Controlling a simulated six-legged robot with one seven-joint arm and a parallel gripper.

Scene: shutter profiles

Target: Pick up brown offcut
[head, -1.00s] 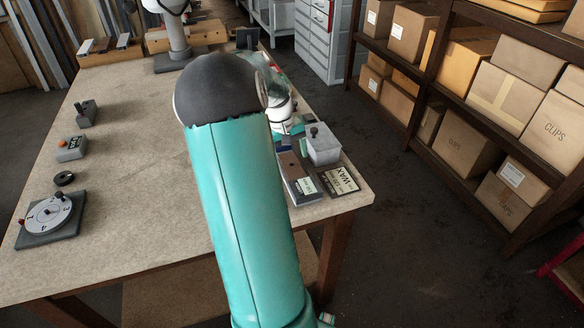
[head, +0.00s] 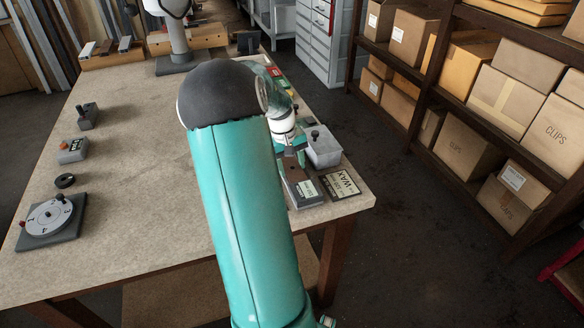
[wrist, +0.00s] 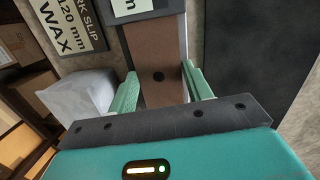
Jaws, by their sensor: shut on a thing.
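The brown offcut (wrist: 156,52) is a flat brown strip with a dark round hole, seen close in the wrist view. My gripper (wrist: 161,88) has one pale green finger on each side of it and is shut on it. A dark plate with a white label (wrist: 133,5) lies across the strip's far end. In the head view my gripper (head: 291,152) is low at the table's right side, and my arm hides part of that spot. I cannot tell whether the offcut is clear of what lies under it.
A grey box with a dark knob (head: 322,149) stands right beside my gripper. A dark WAX card (head: 340,184) lies near the table's right edge. A dial (head: 50,216), a black ring (head: 64,180) and small switch boxes stand at the left. The table's middle is mostly bare.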

